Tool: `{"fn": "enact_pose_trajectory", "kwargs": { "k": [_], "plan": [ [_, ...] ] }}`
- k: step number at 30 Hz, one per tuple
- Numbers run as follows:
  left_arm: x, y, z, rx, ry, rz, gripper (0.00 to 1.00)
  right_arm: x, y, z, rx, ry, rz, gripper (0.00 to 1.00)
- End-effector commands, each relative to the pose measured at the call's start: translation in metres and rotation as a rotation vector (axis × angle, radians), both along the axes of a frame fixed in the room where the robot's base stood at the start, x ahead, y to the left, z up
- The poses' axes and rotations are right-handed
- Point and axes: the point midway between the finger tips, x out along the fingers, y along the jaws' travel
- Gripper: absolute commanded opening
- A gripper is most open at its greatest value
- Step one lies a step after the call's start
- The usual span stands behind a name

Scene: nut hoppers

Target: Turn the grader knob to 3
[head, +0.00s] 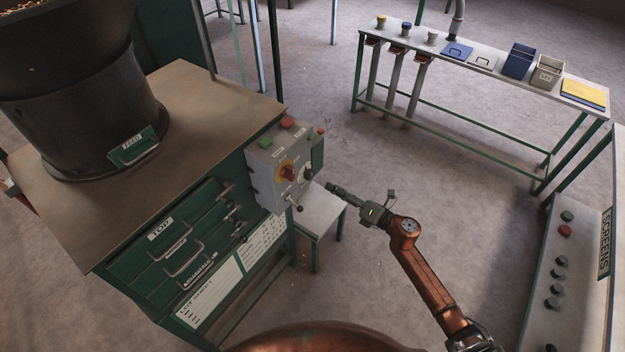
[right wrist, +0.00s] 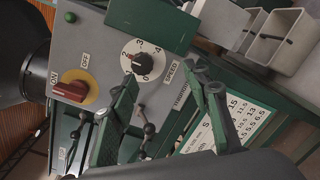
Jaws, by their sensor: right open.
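The grader knob (head: 306,174) is a small dark dial on the right part of the grey control box (head: 263,181). In the right wrist view the black knob (right wrist: 143,64) sits on a white numbered dial marked SPEED. A light mark shows on its upper left; the exact setting is too small to tell. My right gripper (head: 331,187) is just right of the box, apart from the knob. In the wrist view my right gripper (right wrist: 166,80) has its fingers spread, empty, with the knob near the left fingertip. My left gripper is not in view.
A red switch on a yellow plate (head: 287,172) sits left of the knob; a small lever (head: 295,204) is below. Green and red buttons top the box. The green cabinet (head: 130,270) bears a dark hopper (head: 90,130). Open floor lies right, before a bench (head: 500,75).

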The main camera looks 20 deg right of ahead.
Motion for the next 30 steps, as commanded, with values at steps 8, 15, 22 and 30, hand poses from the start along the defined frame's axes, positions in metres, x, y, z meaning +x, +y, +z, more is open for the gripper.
{"fn": "enact_pose_trajectory", "kwargs": {
  "k": [8,15,22,30],
  "plan": [
    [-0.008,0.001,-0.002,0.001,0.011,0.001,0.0,0.013,0.03,0.024,-0.086,-0.083,0.059,0.44],
    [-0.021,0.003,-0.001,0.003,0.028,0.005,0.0,0.043,0.053,0.024,-0.083,-0.08,0.056,0.44],
    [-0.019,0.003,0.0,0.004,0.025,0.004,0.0,0.057,0.064,0.022,-0.082,-0.077,0.055,0.44],
    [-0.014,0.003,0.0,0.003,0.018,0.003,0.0,0.058,0.064,0.022,-0.083,-0.076,0.055,0.44]
  ]
}}
